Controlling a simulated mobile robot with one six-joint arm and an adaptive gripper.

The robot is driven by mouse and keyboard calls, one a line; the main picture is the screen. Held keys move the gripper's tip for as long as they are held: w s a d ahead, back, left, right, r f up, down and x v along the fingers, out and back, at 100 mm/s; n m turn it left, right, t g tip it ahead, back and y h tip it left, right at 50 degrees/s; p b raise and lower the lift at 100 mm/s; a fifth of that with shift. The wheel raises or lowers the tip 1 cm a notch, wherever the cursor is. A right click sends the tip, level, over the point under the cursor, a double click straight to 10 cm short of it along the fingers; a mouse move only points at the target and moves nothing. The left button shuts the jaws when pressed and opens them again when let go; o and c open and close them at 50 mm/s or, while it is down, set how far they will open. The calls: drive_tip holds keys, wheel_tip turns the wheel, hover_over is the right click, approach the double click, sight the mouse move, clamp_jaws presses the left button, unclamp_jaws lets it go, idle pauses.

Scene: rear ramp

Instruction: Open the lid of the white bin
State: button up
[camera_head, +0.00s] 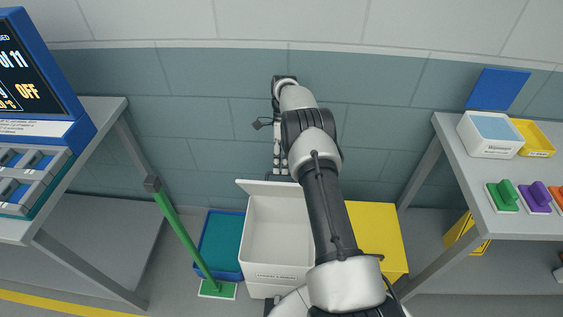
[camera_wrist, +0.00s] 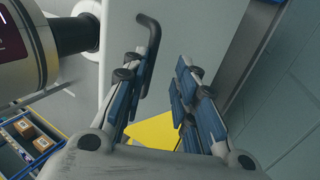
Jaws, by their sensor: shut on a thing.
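The white bin (camera_head: 276,289) stands on the floor at the lower middle of the head view, and its pale inside shows. Its lid (camera_head: 262,187) is raised at the back edge and appears as a thin white strip; in the wrist view it seems to be the pale panel (camera_wrist: 195,28). My gripper (camera_head: 278,155) is behind and above the lid, partly hidden by my arm. In the wrist view, my gripper (camera_wrist: 162,65) has its blue-padded fingers around a dark hooked handle (camera_wrist: 150,35), which lies against the left finger. The exact contact is unclear.
A blue bin (camera_head: 200,270) is left of the white bin and a yellow one (camera_head: 385,225) right. The right bench (camera_head: 470,170) holds boxes and coloured blocks. A tiled wall (camera_head: 200,120) is close behind.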

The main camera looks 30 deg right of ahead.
drive_tip(key=o, duration=0.6)
drive_tip(key=shift+w+d+f, duration=0.1)
drive_tip(key=shift+d+f, duration=0.15)
drive_tip(key=shift+f, duration=0.7)
drive_tip(key=shift+r, duration=0.5)
drive_tip(key=shift+c, duration=0.7)
wheel_tip(320, 180, up, 10)
drive_tip(key=shift+a+f, duration=0.15)
drive_tip(key=shift+a, duration=0.05)
drive_tip(key=shift+c, duration=0.2)
